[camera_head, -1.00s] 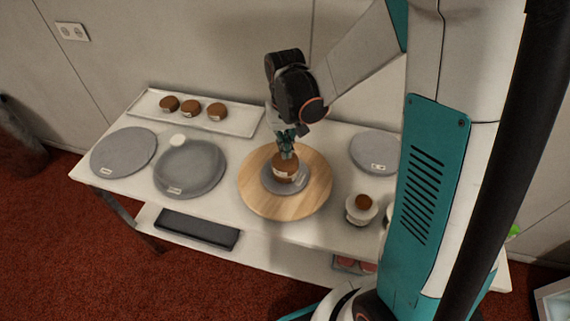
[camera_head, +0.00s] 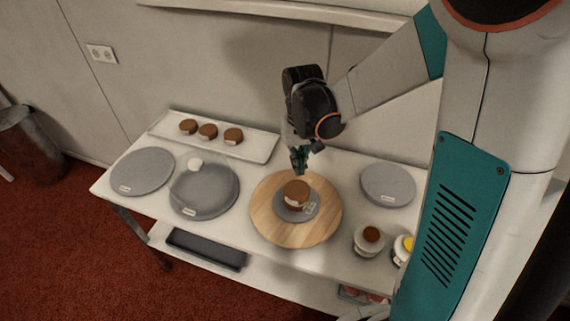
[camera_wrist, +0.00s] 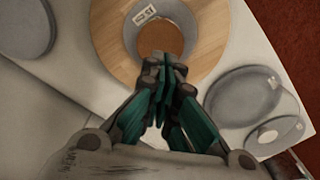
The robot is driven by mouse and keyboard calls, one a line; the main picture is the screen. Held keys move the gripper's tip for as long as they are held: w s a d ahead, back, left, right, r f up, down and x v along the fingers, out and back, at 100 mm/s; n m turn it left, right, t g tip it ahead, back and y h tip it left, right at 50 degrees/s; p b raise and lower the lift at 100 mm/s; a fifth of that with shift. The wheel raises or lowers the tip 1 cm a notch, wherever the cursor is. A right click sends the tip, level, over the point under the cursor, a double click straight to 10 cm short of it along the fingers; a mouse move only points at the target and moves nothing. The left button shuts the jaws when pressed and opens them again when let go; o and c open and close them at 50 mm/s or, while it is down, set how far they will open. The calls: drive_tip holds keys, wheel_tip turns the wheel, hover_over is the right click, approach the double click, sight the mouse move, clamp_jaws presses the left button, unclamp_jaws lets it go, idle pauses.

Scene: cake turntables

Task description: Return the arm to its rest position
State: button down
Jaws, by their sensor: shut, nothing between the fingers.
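My gripper (camera_head: 300,165) is shut and empty. It hangs above the back part of a round wooden turntable (camera_head: 268,222), apart from the things on it. On the turntable lies a small grey disc (camera_head: 291,214) with a label, and a brown cake (camera_head: 297,193) with a label stands on the disc. In the wrist view the closed fingertips (camera_wrist: 168,68) partly cover the brown cake (camera_wrist: 162,36), and the wooden turntable (camera_wrist: 107,42) shows around it. My arm reaches in from the right.
A white tray (camera_head: 262,148) with several brown cakes stands at the back left. Grey discs lie at the left (camera_head: 142,170), left of the turntable (camera_head: 215,192) and at the right (camera_head: 388,184). Cups (camera_head: 369,248) stand at the front right. The wall is close behind.

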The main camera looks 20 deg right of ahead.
drive_tip(key=s+r+t+b, duration=0.2)
drive_tip(key=s+r+t, duration=0.1)
drive_tip(key=s+r, duration=0.2)
drive_tip(key=s+r+n+t+b, duration=0.1)
drive_tip(key=s+r+t, duration=0.3)
drive_tip(key=s, duration=0.6)
drive_tip(key=shift+r+b, duration=0.5)
drive_tip(key=shift+b, duration=0.4)
